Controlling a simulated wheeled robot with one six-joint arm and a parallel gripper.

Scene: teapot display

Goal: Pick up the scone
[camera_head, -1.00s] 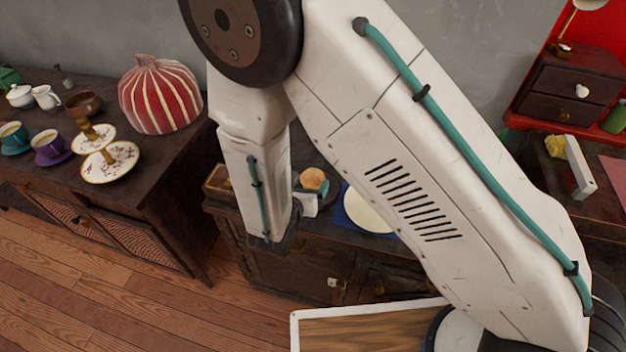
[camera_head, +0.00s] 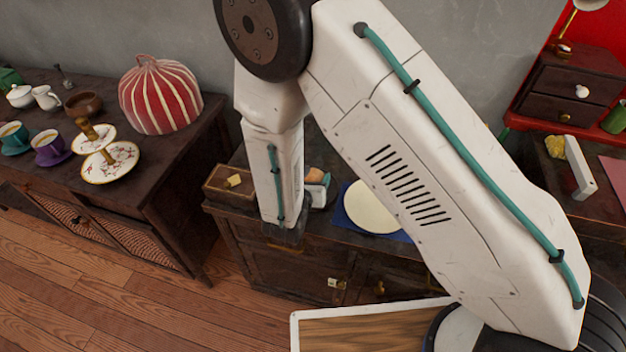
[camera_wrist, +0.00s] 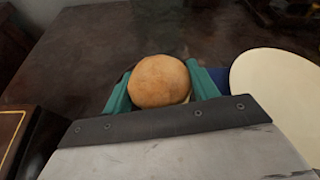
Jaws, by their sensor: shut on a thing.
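The scone (camera_wrist: 160,81) is round and golden brown. In the wrist view it sits between the two green fingers of my gripper (camera_wrist: 162,88), which are shut on it from left and right. In the head view a small part of the scone (camera_head: 314,175) shows beside my arm, above the low dark cabinet. My gripper (camera_head: 322,190) is mostly hidden there behind my arm. I cannot tell whether the scone touches the surface under it.
A cream plate (camera_head: 372,207) on a blue cloth (camera_head: 345,221) lies right of the gripper. A wooden box (camera_head: 229,187) stands to its left. A left cabinet holds cups, a tiered stand (camera_head: 110,160) and a striped red cosy (camera_head: 160,97). Dark cabinet top behind the scone is clear.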

